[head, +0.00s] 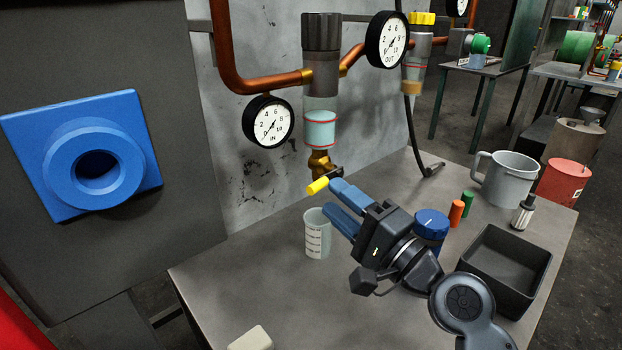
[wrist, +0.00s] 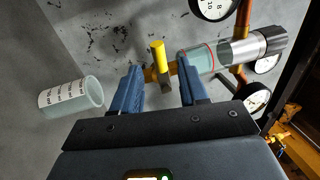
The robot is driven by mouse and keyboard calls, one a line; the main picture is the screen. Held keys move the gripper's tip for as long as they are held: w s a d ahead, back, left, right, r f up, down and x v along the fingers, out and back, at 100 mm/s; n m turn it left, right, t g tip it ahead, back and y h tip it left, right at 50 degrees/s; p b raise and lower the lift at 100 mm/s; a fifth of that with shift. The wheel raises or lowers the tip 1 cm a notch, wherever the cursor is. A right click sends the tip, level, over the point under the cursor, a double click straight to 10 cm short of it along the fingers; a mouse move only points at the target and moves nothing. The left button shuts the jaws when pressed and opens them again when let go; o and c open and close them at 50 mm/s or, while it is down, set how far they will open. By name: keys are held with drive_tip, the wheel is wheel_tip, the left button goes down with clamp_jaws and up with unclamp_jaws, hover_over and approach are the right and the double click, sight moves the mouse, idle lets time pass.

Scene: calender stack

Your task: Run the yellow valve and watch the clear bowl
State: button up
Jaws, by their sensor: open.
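The yellow valve (head: 317,186) is a small yellow lever on the brass fitting under the clear bowl (head: 321,132). The bowl hangs below a dark filter head and holds pale blue liquid; red marking shows on it. My gripper (head: 330,195) is open, its blue fingers pointing at the lever. In the wrist view the yellow lever (wrist: 159,58) stands between the two spread fingers, apart from both. The clear bowl (wrist: 196,62) lies just beyond the right finger there. A translucent measuring cup (head: 317,236) stands on the bench below and left of my gripper.
Two gauges (head: 268,121) (head: 387,39) and copper pipes flank the filter. A blue-lidded jar (head: 431,226), orange and green cylinders, a grey mug (head: 505,178) and a black tray (head: 503,268) stand right. The bench's front left is mostly clear.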

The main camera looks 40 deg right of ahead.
sight(322, 187)
drive_tip(key=w+p, duration=0.1)
drive_tip(key=w, duration=0.2)
drive_tip(key=w+r+p, duration=0.1)
drive_tip(key=w, duration=0.2)
drive_tip(key=shift+r, duration=0.2)
drive_tip(key=shift+w, duration=0.6)
drive_tip(key=shift+c, duration=0.3)
clamp_jaws()
